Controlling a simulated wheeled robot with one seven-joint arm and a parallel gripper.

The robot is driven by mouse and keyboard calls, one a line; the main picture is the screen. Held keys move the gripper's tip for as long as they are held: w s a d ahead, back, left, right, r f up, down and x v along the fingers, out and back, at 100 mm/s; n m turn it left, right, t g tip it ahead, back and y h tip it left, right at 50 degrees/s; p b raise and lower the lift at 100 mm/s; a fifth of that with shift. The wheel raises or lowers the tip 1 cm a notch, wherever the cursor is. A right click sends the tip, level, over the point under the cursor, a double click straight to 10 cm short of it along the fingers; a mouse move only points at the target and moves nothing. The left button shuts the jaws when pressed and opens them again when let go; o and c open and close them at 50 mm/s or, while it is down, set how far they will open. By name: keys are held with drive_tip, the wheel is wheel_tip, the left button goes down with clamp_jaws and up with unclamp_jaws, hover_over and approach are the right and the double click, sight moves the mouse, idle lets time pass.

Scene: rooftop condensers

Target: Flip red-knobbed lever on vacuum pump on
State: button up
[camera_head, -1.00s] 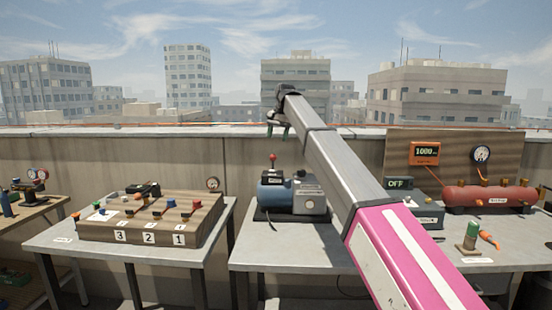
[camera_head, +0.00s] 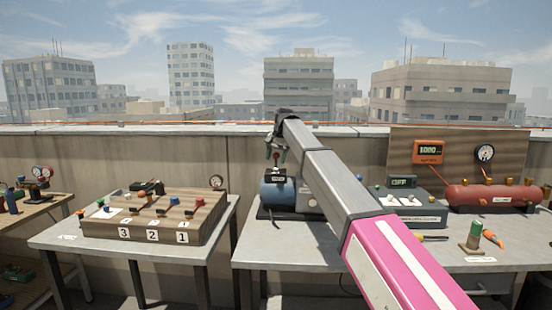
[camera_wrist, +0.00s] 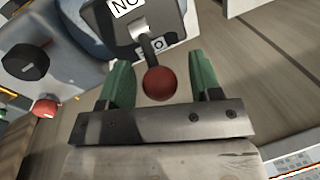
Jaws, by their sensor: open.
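The vacuum pump (camera_head: 275,193) is a blue and grey machine on the right-hand table, partly hidden behind my arm. Its lever has a red ball knob (camera_wrist: 160,83) on a dark stem, rising from a dark box with white labels (camera_wrist: 127,8). One label begins "NO"; the other is partly hidden by the stem. My gripper (camera_wrist: 162,86) is open, with green fingers on both sides of the red knob and gaps on each side. In the head view my gripper (camera_head: 275,153) is just above the pump's switch box; the knob is small there.
A wooden valve board (camera_head: 150,218) numbered 3, 2, 1 stands on the left table. Right of the pump are a grey meter box (camera_head: 415,210), a red tank (camera_head: 492,196) and a green cylinder (camera_head: 474,232). A concrete wall (camera_head: 340,150) runs behind.

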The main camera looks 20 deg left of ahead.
clamp_jaws()
drive_tip(key=shift+s, duration=0.15)
drive_tip(key=s+t, duration=0.1)
drive_tip(key=t, duration=0.1)
drive_tip(key=s+d+t+y, duration=0.1)
drive_tip(key=t, duration=0.1)
drive_tip(key=shift+s+r+n, duration=0.15)
drive_tip(key=shift+r+n, duration=0.05)
drive_tip(key=shift+n, duration=0.1)
drive_tip(key=t, duration=0.1)
drive_tip(key=s+t+y, duration=0.1)
drive_tip(key=t, duration=0.1)
drive_tip(key=shift+s+d, duration=0.15)
drive_tip(key=shift+d, duration=0.05)
drive_tip(key=shift+s+f+n+t+y, duration=0.1)
drive_tip(key=shift+s+n+t+y, duration=0.15)
drive_tip(key=shift+t, duration=0.3)
drive_tip(key=shift+s+f+n+t+y, duration=0.15)
drive_tip(key=shift+t+y, duration=0.2)
drive_tip(key=shift+t, duration=0.2)
